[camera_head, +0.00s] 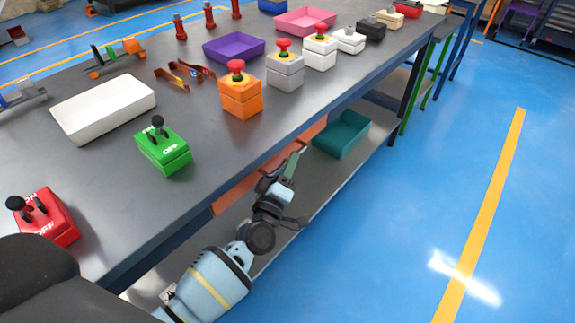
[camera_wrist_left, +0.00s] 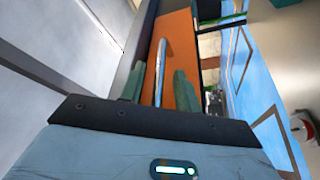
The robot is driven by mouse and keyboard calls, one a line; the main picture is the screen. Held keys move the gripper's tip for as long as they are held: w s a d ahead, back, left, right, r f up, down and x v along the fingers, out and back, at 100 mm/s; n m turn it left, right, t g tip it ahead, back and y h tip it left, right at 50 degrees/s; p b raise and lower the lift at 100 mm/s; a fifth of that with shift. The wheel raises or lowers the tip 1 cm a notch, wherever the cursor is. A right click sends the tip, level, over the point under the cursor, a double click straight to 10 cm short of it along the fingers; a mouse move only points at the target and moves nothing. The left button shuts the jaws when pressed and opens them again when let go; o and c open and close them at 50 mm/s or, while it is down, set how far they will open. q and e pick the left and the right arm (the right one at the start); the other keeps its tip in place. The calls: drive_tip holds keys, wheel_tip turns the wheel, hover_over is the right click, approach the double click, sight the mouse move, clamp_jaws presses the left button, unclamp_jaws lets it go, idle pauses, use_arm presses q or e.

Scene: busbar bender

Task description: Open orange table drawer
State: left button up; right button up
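The orange drawer (camera_head: 228,196) sits under the front edge of the dark table, partly hidden behind my left arm. In the left wrist view its orange front (camera_wrist_left: 181,45) fills the middle, with a slim grey bar handle (camera_wrist_left: 161,62) standing along it. My left gripper (camera_head: 294,160) is at the drawer front, under the table edge. In the left wrist view its two green fingers (camera_wrist_left: 159,88) are apart, one on each side of the handle's line. Whether they touch the handle I cannot tell. The drawer appears closed. My right gripper is not in view.
The dark table (camera_head: 120,195) carries a green switch box (camera_head: 165,155), an orange button box (camera_head: 240,98), a red switch box (camera_head: 50,222) and a white tray (camera_head: 105,108). A teal bin (camera_head: 342,135) stands on the lower shelf (camera_head: 330,172). The blue floor to the right is clear.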

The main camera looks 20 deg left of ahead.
use_arm(q)
drive_tip(key=shift+c, duration=0.3)
clamp_jaws()
